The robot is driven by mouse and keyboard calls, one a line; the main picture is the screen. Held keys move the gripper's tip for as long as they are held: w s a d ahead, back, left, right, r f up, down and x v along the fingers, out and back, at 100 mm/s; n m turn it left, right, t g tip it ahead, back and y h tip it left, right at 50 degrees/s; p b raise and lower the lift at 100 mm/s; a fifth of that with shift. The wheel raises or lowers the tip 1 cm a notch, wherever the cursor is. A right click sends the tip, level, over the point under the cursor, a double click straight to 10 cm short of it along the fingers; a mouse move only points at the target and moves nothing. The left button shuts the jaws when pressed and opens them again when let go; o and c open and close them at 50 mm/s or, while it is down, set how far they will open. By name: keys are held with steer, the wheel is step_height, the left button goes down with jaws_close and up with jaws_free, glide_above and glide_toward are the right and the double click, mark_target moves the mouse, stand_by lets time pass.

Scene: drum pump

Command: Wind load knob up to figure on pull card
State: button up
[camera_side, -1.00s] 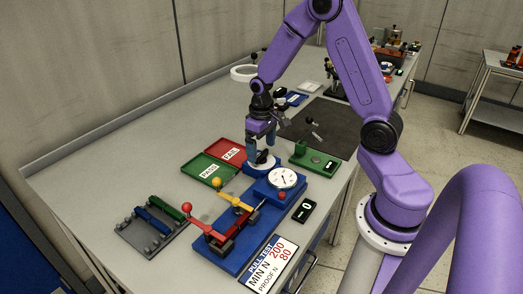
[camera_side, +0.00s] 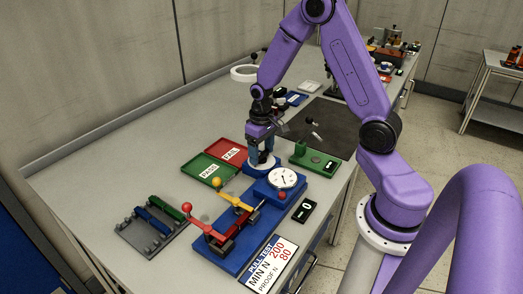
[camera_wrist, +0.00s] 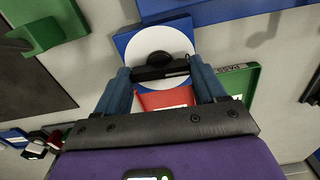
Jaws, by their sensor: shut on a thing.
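The load knob is a black grip (camera_wrist: 160,66) on a white disc (camera_wrist: 150,42) over a blue base. My gripper (camera_wrist: 163,74) is shut on the knob, one blue finger at each end of its black bar. In the side view my gripper (camera_side: 262,156) points down onto the knob's white disc (camera_side: 261,167), and its fingers hide most of the knob. The pull card (camera_side: 268,265) at the front of the blue rig reads PULL TEST, MIN N 200, PROOF N 80. A small black display (camera_side: 305,210) shows 0. The round white gauge (camera_side: 283,178) sits on the rig.
A red FAIL tray (camera_side: 228,152) and green PASS tray (camera_side: 208,171) lie left of the knob. The rig carries red-knobbed and yellow-knobbed levers (camera_side: 215,236). A rack (camera_side: 150,226) of coloured parts lies further left. A green block (camera_side: 312,158) stands to the right.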

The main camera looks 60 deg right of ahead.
mark_target(262, 153)
steer(key=shift+m, duration=1.6)
steer(key=o, duration=1)
steer(key=shift+o, duration=0.2)
step_height(262, 153, up, 18)
steer(key=shift+f, duration=0.25)
